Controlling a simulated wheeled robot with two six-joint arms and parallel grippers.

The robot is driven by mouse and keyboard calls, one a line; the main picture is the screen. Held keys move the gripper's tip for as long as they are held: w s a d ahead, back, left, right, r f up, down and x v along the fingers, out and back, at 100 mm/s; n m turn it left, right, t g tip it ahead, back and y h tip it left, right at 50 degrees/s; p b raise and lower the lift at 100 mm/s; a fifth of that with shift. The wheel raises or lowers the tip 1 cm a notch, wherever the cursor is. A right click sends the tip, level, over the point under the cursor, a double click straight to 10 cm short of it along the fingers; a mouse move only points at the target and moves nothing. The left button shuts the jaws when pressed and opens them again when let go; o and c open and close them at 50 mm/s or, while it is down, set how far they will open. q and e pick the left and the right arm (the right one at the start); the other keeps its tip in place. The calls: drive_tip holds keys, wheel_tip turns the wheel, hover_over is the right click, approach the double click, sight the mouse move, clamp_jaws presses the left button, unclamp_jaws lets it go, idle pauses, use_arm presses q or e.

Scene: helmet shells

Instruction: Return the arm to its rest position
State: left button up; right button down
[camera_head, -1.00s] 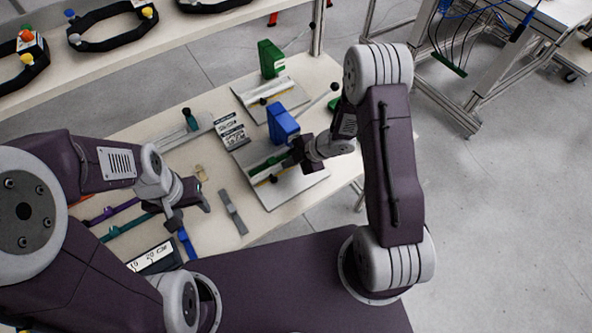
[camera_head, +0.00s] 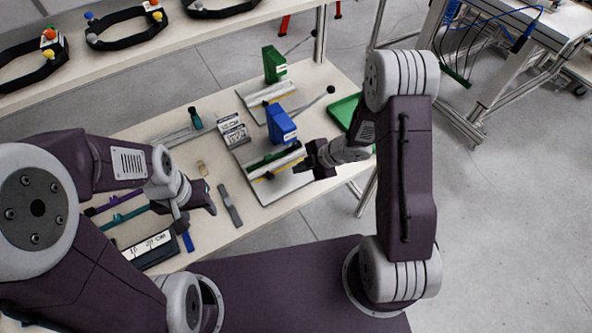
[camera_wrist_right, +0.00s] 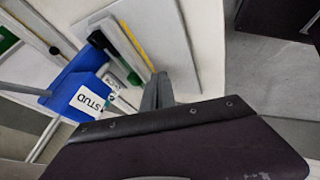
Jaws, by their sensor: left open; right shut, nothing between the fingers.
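My right gripper (camera_head: 314,160) is shut and empty. In the head view it hangs over the right edge of the blue press's grey base plate (camera_head: 289,186), to the right of the blue press (camera_head: 281,124). In the right wrist view its shut fingers (camera_wrist_right: 158,92) point at the plate (camera_wrist_right: 75,12), with the blue "STUD" block (camera_wrist_right: 82,97) to the left. My left gripper (camera_head: 182,212) is open and empty, above the left part of the table near the straps and the dark display box (camera_head: 150,251).
Headband rings (camera_head: 126,27) rest on a back shelf. Open floor (camera_head: 500,220) lies to the right.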

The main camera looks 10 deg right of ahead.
drive_tip(key=w+d+r+m+t+h+p, duration=0.1)
drive_tip(key=w+d+r+m+t+h, duration=0.15)
drive_tip(key=r, duration=0.55)
drive_tip(key=w+d+r+m+t+h, duration=0.15)
drive_tip(key=r+m, duration=0.25)
drive_tip(key=r, duration=0.4)
use_arm(q)
drive_tip(key=shift+w+a+r, duration=0.45)
drive_tip(key=shift+w+r, duration=0.1)
drive_tip(key=shift+w, duration=0.2)
use_arm(e)
drive_tip(key=s+d+f+m+g+h, duration=0.1)
drive_tip(key=s+f+m+g, duration=0.1)
drive_tip(key=s+m, duration=0.5)
drive_tip(key=s+d+f+m+g+h, duration=0.1)
drive_tip(key=s+d+f+m+g, duration=0.1)
drive_tip(key=s+m+g, duration=0.2)
drive_tip(key=s+m, duration=0.3)
drive_tip(key=s, duration=0.3)
drive_tip(key=shift+m+g, duration=0.35)
drive_tip(key=shift+g, duration=0.05)
